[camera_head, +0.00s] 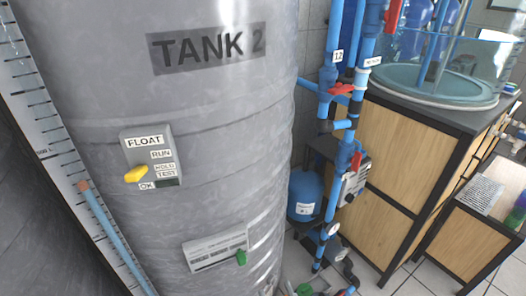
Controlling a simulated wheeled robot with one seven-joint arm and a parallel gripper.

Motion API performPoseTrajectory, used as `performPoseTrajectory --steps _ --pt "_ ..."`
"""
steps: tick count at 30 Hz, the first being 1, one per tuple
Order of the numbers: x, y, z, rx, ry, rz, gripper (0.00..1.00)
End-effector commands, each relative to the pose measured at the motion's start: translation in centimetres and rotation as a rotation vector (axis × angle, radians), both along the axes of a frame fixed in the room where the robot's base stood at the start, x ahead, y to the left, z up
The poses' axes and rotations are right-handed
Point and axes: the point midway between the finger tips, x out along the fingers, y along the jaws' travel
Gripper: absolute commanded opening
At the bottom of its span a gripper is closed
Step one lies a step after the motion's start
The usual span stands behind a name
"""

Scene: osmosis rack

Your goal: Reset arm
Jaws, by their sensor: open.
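My gripper and arm do not show in the head view. A large grey tank (230,110) labelled TANK 2 fills the left and middle of the picture. On it is a grey FLOAT box (146,144) with the words RUN, HOLD, TEST and OK. A yellow lever (136,174) at the box's left side points to the lower left. Below is a light panel (212,250) with a green knob (241,258) at its right end.
Blue pipes (330,110) with red valve handles (341,89) run upright right of the tank. A blue vessel (304,194) stands behind them. A wood-panelled cabinet (385,140) bears a clear round tank (450,65). A scale tube (60,150) stands at the left. Tiled floor (412,285) shows lower right.

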Motion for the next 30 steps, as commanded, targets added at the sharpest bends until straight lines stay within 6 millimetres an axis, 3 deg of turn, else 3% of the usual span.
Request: performPoseTrajectory --steps 6,15,24,30 --pt "-7.3 -5.7 2.0 0.001 0.039 -0.090 0.45" --pt "-17.0 -11.9 6.1 -0.008 0.124 -0.210 0.45" --pt "-24.8 -15.7 9.8 -0.015 0.249 -0.309 0.45" --pt "-27.7 -16.5 9.4 -0.028 0.327 -0.342 0.45"
